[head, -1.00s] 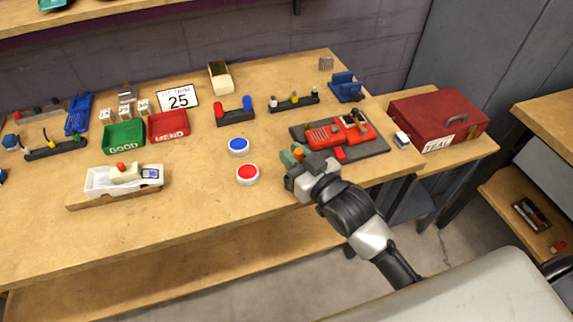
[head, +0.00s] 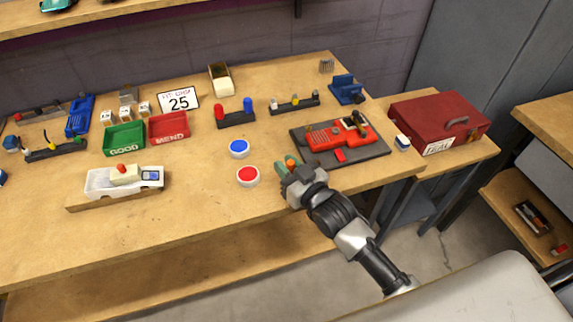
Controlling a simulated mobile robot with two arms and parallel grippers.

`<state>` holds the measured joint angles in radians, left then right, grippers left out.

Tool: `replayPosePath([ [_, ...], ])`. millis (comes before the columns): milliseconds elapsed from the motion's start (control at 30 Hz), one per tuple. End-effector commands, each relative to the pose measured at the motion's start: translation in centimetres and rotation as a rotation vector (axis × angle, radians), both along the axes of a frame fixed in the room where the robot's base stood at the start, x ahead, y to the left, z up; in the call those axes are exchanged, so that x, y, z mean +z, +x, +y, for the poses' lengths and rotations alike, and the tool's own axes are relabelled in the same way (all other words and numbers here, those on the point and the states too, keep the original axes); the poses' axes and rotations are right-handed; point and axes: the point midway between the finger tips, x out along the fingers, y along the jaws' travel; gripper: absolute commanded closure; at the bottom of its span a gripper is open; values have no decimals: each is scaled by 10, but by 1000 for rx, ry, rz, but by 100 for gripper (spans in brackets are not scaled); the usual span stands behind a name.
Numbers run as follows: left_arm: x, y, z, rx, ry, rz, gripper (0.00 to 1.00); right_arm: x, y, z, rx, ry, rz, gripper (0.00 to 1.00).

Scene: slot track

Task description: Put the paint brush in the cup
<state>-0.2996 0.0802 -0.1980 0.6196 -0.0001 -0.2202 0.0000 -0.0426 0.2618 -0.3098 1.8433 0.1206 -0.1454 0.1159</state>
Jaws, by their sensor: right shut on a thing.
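My right gripper (head: 286,170) is over the front part of the workbench, just right of the red round button. It is shut on a small green and orange thing (head: 283,166), mostly hidden by the fingers. I cannot tell whether this is the paint brush; no other brush is clear. My left gripper is not in view.
A dark tray (head: 371,152) with a red toy car lies right of the gripper. Red (head: 248,177) and blue (head: 239,147) buttons are to its left. A white toy truck (head: 100,184), green bin (head: 125,139) and red bin (head: 169,130) stand further left. A red toolbox (head: 434,122) is at right.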

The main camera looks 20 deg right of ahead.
Motion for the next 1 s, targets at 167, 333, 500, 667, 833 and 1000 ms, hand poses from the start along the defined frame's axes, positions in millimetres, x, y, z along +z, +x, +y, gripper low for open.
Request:
replayPosePath([
  [167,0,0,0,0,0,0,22,-1,0,0,0,0,1,54],
  [333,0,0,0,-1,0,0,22,0,0,0,0,0,1,53],
  [500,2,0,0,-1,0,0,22,4,0,0,0,0,0,53],
  [667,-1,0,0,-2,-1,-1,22,1,-21,-8,0,-1,3,53],
  [833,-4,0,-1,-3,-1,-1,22,0,-57,-21,0,-2,5,53],
  [1000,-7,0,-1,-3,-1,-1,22,1,-89,-32,0,-1,4,53],
])
